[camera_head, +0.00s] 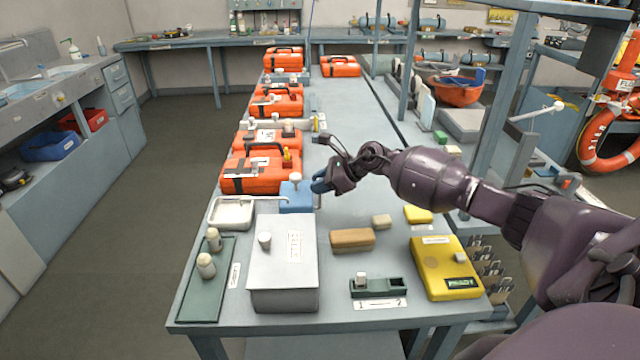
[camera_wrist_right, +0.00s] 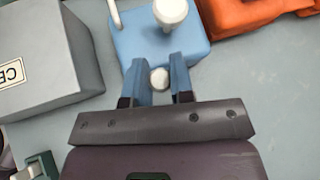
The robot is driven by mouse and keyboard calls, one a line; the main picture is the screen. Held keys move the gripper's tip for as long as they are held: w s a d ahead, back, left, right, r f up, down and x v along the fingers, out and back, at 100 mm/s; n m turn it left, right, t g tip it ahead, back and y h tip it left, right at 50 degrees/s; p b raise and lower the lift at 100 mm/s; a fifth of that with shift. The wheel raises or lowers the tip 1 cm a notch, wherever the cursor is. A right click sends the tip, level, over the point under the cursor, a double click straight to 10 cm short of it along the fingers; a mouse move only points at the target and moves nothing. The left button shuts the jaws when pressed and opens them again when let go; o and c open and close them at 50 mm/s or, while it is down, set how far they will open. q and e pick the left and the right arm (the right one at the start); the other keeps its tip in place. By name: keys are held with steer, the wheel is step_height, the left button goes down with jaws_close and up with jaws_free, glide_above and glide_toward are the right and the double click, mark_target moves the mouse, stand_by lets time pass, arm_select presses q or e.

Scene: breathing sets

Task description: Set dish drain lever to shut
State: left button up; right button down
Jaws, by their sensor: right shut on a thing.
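A blue block (camera_head: 293,203) stands on the table beside a white shallow dish (camera_head: 233,224), with a white knob (camera_head: 296,177) on top. In the right wrist view the blue block (camera_wrist_right: 150,42) carries a wide white knob (camera_wrist_right: 172,10) and a thin pale rod (camera_wrist_right: 114,14). My right gripper (camera_head: 320,184) is at the block's right side. In the wrist view its blue fingers (camera_wrist_right: 160,82) are shut on a small round white knob (camera_wrist_right: 159,78), which looks like the drain lever's end. The lever's arm is mostly hidden, so its setting cannot be told. My left gripper is not in view.
A grey box (camera_head: 283,270) and a green tray with bottles (camera_head: 205,290) stand in front. Orange cases (camera_head: 252,180) line the table's left side behind. A tan block (camera_head: 351,238) and a yellow device (camera_head: 443,268) lie to the right.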

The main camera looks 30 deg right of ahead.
steer(key=c, duration=1.3)
jaws_free()
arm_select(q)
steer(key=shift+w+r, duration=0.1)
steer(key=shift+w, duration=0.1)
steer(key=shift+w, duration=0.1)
arm_select(e)
steer(key=shift+d, duration=0.1)
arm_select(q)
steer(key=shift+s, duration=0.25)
arm_select(e)
steer(key=v, duration=1)
steer(key=shift+s+d+r, duration=0.15)
steer(key=shift+s+d, duration=0.05)
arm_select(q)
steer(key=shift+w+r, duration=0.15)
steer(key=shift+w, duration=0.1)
